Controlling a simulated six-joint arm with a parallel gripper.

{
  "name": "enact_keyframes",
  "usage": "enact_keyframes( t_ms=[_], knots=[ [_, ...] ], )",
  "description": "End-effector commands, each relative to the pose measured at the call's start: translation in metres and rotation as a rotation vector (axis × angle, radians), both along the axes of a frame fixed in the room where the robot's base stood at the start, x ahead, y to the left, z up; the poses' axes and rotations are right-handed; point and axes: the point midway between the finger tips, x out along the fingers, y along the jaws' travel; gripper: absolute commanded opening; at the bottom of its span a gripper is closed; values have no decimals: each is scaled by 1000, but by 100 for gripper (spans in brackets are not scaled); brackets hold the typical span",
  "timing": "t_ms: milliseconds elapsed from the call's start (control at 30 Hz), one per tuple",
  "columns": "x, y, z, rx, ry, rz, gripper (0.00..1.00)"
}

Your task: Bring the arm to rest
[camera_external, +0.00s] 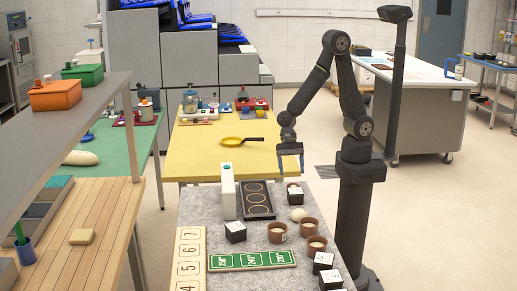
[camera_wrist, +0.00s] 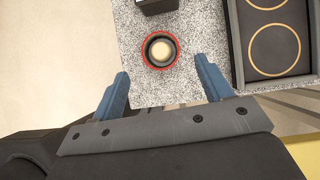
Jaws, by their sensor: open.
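My gripper (camera_external: 291,172) hangs above the far end of the grey speckled worktop (camera_external: 230,277), with its blue fingers pointing down. In the wrist view my gripper (camera_wrist: 162,68) has its two fingers spread wide, with nothing held between them. A small dark round cup with a red rim (camera_wrist: 147,60) and a pale round top stands on the worktop, seen in the gap between the fingers. It appears apart from both fingers. My arm is bent, with its elbow raised.
A dark tray with ring marks (camera_external: 271,211) lies left of my gripper, beside a white upright block (camera_external: 228,192). Dark cubes (camera_external: 235,232), brown cups (camera_external: 277,233) and a pale ball (camera_external: 298,214) stand nearer.

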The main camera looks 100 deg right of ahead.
Motion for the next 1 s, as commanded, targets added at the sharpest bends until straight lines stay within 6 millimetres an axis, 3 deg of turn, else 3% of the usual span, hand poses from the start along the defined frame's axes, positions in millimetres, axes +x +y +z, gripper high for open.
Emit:
enact_keyframes(
  t_ms=[200, 467, 633, 1000],
  knots=[
    [-2, 20, -31, 0, 5, 2, 72],
    [-3, 35, -57, -1, 2, 0, 72],
    [-2, 34, -46, 1, -2, 1, 72],
    [-2, 34, -44, 0, 0, 0, 72]
  ],
)
